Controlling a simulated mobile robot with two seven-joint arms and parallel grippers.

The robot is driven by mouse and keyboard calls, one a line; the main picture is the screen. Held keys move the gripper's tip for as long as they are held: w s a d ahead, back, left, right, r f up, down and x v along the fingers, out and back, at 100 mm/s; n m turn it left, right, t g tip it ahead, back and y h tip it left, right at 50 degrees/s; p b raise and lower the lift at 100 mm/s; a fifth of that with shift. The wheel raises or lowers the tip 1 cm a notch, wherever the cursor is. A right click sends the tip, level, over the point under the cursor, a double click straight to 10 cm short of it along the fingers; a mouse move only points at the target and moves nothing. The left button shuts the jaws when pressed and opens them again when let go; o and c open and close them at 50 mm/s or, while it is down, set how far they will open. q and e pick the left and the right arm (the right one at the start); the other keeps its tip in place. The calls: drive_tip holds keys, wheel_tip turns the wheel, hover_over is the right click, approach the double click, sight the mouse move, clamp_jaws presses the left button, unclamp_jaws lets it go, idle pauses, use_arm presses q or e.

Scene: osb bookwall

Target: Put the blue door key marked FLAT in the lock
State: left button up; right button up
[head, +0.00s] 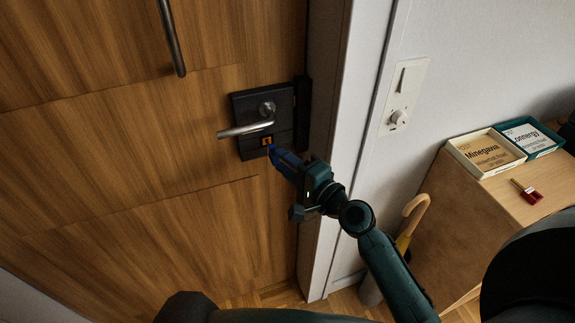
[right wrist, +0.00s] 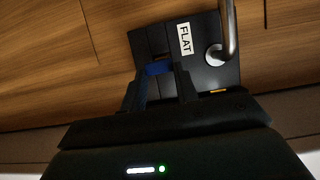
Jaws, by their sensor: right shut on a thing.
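My right gripper (head: 279,158) is shut on the blue key (head: 271,150), in front of the lower part of the black lock plate (head: 248,102) on the wooden door. In the right wrist view, the blue key (right wrist: 158,69) sits between the fingertips, against the dark lock plate (right wrist: 150,42). A white label reading FLAT (right wrist: 185,38) shows at the plate, beside the handle's round base. An orange mark (head: 267,141) lies just above the key in the head view. The key's tip and the keyhole are hidden, so I cannot tell whether the key is in. My left gripper is not in view.
A metal lever handle (head: 245,130) sticks out left, just above the gripper. The white door frame (head: 352,140) stands to the right. A wooden cabinet (head: 480,215) at the right bears two labelled trays and a red key (head: 529,194). An umbrella (head: 411,222) stands beside it.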

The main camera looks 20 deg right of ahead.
drive_tip(key=shift+w, duration=0.45)
drive_tip(key=o, duration=1)
use_arm(q)
drive_tip(key=b, duration=0.2)
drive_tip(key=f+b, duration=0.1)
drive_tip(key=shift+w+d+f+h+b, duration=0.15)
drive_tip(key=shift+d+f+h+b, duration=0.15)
drive_tip(key=shift+b, duration=0.1)
use_arm(e)
drive_tip(key=v, duration=1.3)
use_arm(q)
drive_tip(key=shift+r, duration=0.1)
use_arm(e)
drive_tip(key=shift+s, duration=0.15)
